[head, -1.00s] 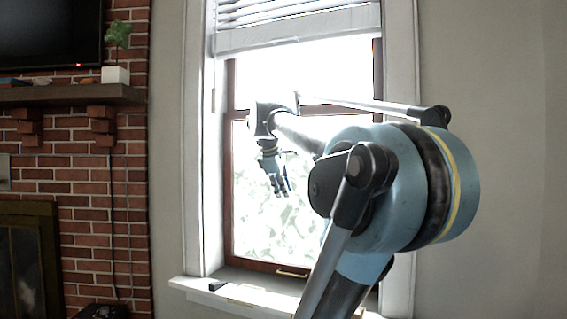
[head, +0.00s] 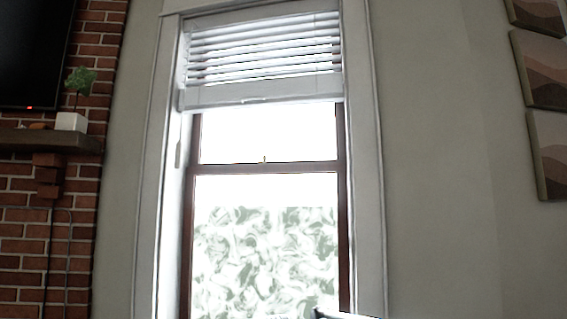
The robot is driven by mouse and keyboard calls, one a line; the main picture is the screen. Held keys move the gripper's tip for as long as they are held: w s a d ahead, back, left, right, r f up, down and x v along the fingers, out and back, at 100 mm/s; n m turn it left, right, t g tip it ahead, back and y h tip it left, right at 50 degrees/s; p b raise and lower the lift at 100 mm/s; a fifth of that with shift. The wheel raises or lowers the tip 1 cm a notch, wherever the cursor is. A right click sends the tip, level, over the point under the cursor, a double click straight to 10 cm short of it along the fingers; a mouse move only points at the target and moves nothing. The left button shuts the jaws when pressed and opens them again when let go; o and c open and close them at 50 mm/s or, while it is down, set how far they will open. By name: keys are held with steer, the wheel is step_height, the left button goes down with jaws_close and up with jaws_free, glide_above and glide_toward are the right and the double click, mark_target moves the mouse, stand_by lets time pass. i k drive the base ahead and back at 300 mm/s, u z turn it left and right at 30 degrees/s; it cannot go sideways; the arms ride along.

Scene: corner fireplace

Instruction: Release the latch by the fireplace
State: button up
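A small brass-coloured latch (head: 264,159) sits on the middle rail of the brown-framed window (head: 270,168), beside the brick fireplace wall. It is too small to tell whether it is locked or released. My gripper is not in view. Only a thin edge, which may be part of my arm, shows at the bottom right of the window.
White blinds (head: 262,60) hang half raised over the upper window. At the left are a brick wall (head: 30,230), a mantel (head: 50,140) with a potted plant (head: 72,121), and a dark screen (head: 30,50). Framed pictures (head: 540,70) hang at the right.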

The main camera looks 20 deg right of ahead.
mark_target(265, 157)
steer(key=z, duration=0.4)
steer(key=k, duration=0.5)
steer(key=z, duration=0.35)
